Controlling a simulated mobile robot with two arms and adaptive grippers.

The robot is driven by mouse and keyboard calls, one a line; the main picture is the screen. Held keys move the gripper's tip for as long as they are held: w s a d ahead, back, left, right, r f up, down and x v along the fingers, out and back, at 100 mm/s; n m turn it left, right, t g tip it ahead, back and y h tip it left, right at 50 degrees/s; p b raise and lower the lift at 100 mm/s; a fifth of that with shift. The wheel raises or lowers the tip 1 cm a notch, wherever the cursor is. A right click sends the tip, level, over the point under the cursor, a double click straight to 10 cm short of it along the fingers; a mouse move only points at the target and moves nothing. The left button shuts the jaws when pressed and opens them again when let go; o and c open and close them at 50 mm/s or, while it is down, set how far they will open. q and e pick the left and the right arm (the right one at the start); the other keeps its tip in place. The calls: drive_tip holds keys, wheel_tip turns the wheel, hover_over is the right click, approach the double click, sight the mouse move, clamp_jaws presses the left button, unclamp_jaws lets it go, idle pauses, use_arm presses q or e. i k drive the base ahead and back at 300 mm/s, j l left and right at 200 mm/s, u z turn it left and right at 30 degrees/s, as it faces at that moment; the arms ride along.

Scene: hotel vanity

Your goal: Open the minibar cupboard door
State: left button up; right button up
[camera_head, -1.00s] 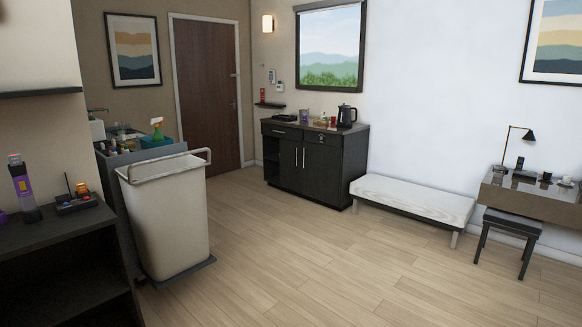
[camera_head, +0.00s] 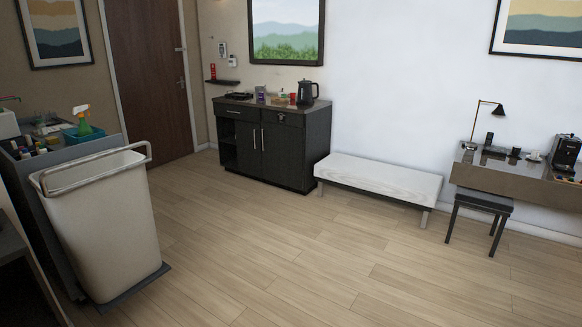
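The minibar cupboard (camera_head: 283,151) is a dark cabinet against the far wall, left of the white bench. It has two doors with upright silver handles side by side, a left door (camera_head: 248,150) and a right door (camera_head: 284,155). Both doors look shut. Drawers sit above the doors, and an open shelf niche is at the left end. A black kettle (camera_head: 307,92), a tray and small items stand on its top. Neither of my grippers shows in the head view, and the cabinet is across the room from me.
A housekeeping cart with a pale bin (camera_head: 103,225) stands near on the left. A white bench (camera_head: 378,181) is right of the cabinet, then a desk (camera_head: 510,172) with a dark stool (camera_head: 483,203). The wooden floor (camera_head: 270,250) between me and the cabinet is clear.

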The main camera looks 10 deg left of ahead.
sight(249, 133)
drive_tip(key=i+j+u, duration=0.25)
drive_tip(key=i, duration=0.9)
drive_tip(key=i+u, duration=0.25)
drive_tip(key=i, duration=4.1)
drive_tip(key=j, duration=0.1)
